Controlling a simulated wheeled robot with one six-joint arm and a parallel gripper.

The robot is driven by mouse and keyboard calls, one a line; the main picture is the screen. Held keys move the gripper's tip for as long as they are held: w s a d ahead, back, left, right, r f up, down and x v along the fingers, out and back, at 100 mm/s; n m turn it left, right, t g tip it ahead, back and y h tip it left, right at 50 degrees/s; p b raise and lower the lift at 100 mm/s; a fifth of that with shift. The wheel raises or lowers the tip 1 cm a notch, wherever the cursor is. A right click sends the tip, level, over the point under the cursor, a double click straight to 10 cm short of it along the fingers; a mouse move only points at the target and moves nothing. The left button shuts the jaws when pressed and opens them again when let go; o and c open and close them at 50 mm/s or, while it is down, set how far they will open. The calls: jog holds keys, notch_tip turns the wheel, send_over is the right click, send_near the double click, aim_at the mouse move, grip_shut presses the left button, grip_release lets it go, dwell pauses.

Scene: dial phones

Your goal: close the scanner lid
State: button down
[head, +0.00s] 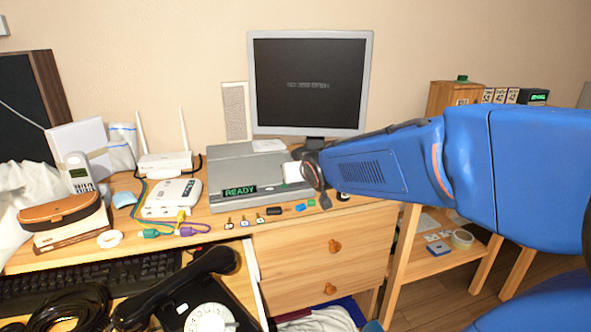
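The grey scanner (247,168) sits on the wooden desk in front of the monitor, with a green READY display (240,190) on its front left. Its grey top looks low and nearly flat; I cannot tell whether the lid is fully down. A white patch (293,172) shows at its right side, close to my gripper. My gripper (320,190) is at the scanner's right front corner, at the end of my blue arm. It is seen edge-on and small, and the arm hides part of the scanner's right side. I cannot tell whether its fingers touch the scanner.
A monitor (309,85) stands behind the scanner. A white router (165,160) and a white box with cables (172,197) are to its left. Several small keys and sticks lie along the desk's front edge. A black dial phone (196,295) sits lower, in front.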

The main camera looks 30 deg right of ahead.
jog(key=shift+s+f, duration=0.2)
jog(key=shift+f, duration=0.6)
jog(key=c, duration=1.6)
grip_release()
jog(key=shift+f, duration=0.1)
jog(key=shift+s, duration=0.1)
jog(key=v, duration=0.6)
jog(key=r+v, duration=0.1)
jog(key=v, duration=1)
jog(key=shift+a+r, duration=0.1)
jog(key=shift+r, duration=0.3)
jog(key=s+a+f+g, duration=0.2)
jog(key=s+f, duration=0.2)
jog(key=f, duration=0.2)
jog(key=s+a+f+n+g+y, duration=0.1)
jog(key=s+a+f+g, duration=0.1)
jog(key=s+f+g, duration=0.1)
jog(key=s+a+f+n+g+y, duration=0.1)
jog(key=s+a+f+g, duration=0.1)
jog(key=s+f, duration=0.4)
jog(key=shift+s+a+f, duration=0.1)
jog(key=shift+a+f, duration=0.05)
jog(key=shift+f, duration=0.5)
jog(key=shift+a+f, duration=0.15)
jog(key=shift+f, duration=0.5)
